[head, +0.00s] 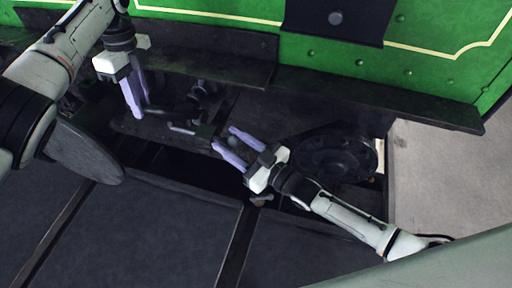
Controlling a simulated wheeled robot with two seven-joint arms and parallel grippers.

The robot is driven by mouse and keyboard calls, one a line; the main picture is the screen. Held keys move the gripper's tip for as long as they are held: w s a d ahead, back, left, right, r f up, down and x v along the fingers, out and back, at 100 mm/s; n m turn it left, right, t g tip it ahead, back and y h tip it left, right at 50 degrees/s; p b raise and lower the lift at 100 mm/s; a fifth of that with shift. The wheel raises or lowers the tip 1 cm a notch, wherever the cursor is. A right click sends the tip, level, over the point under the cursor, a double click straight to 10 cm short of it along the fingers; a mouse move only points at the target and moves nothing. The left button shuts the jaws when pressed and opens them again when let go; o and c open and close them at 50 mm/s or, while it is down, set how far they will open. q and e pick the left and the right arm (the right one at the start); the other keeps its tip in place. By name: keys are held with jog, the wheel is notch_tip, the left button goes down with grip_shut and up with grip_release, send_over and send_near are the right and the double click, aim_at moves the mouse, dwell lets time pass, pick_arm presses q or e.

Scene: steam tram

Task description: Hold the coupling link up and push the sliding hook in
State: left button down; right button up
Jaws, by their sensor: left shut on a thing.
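My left gripper (144,109) points down at the left of the coupling gear. It is shut on the end of a dark bar that looks like the coupling link (168,111), which reaches right toward the dark coupling fittings (199,97). A short grey rod (182,128), perhaps part of the sliding hook, sticks out just below it; dark parts blend together here, so I cannot tell the hook's outline. My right gripper (224,138) comes from the lower right, with its fingers apart beside the dark hook area.
The dark beam (200,62) and green tram body (230,12) stand behind the coupling. A round black buffer (336,157) lies close to the right of my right gripper. Another disc-shaped buffer (82,152) is at the left, under my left arm. Dark floor plates (160,235) lie in front.

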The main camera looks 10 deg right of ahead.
pick_arm(q)
jog(key=shift+d+f, duration=0.1)
jog(key=shift+d, duration=0.15)
pick_arm(e)
jog(key=shift+o, duration=1.2)
pick_arm(q)
jog(key=shift+w, duration=0.1)
pick_arm(e)
jog(key=shift+d+f, duration=0.1)
jog(key=shift+d, duration=0.05)
jog(key=shift+s+d, duration=0.1)
jog(key=shift+d, duration=0.05)
jog(key=v, duration=0.8)
jog(key=shift+s+d, duration=0.25)
